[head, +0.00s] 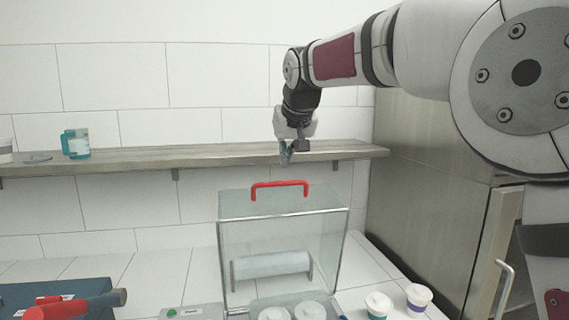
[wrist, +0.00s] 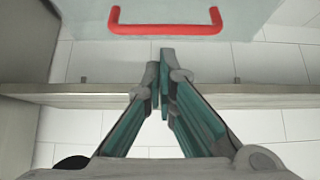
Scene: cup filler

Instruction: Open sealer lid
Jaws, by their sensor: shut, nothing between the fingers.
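The sealer lid (head: 285,238) is a clear box-like cover standing on the counter, with a red handle (head: 279,190) along its top edge. The red handle also shows in the wrist view (wrist: 166,27), ahead of my fingertips and apart from them. My gripper (head: 286,158) is shut and empty, a little above the handle in the head view. In the wrist view my gripper (wrist: 162,55) shows its teal finger pads with the tips together. A pale roller (head: 271,265) shows through the clear lid.
A wall shelf (head: 200,156) runs behind my gripper, with a teal-handled jug (head: 77,144) on it. Two lidded cups (head: 378,304) (head: 419,297) stand right of the sealer. A grey fridge (head: 425,190) stands at the right. A red-handled tool (head: 60,309) lies at the lower left.

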